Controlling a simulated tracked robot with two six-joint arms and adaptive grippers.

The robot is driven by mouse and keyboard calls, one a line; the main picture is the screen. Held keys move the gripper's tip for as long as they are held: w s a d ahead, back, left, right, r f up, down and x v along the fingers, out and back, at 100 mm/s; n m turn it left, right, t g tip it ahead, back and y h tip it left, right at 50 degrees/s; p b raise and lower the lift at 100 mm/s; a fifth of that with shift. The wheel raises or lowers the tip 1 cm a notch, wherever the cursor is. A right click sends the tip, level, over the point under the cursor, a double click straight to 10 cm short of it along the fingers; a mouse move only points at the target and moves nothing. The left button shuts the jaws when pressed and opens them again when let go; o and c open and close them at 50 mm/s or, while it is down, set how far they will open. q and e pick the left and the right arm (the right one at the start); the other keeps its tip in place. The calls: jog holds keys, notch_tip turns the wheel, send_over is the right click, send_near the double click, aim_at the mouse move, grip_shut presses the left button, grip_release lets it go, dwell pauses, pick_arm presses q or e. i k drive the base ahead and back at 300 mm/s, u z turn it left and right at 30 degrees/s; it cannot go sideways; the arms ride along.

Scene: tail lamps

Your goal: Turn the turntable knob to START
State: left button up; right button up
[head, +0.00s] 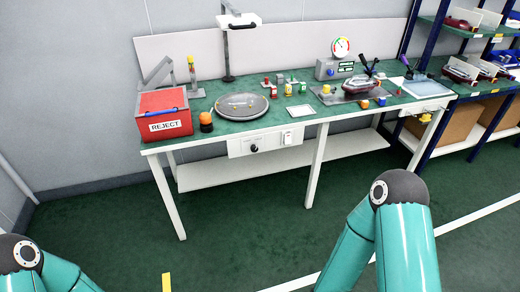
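The turntable (243,107) is a flat grey disc with small yellow pieces on it, lying on the green top of the workbench. Below it, on the bench's white front panel (275,142), is a small dark round knob (254,148). It is too small to tell which way it points, and no START mark can be read. Teal links of my arms show at the bottom left and bottom right, well short of the bench. Neither gripper is in the frame.
A red REJECT box (165,117) stands at the bench's left end, beside an orange-topped black item (206,121). Small parts, a gauge (341,47) and a lamp assembly (359,86) stand to the right. A shelving rack (470,70) is at far right. Green floor before the bench is clear.

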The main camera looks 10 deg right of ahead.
aim_at(255, 148)
jog(key=i, duration=0.85)
jog(key=u, duration=0.05)
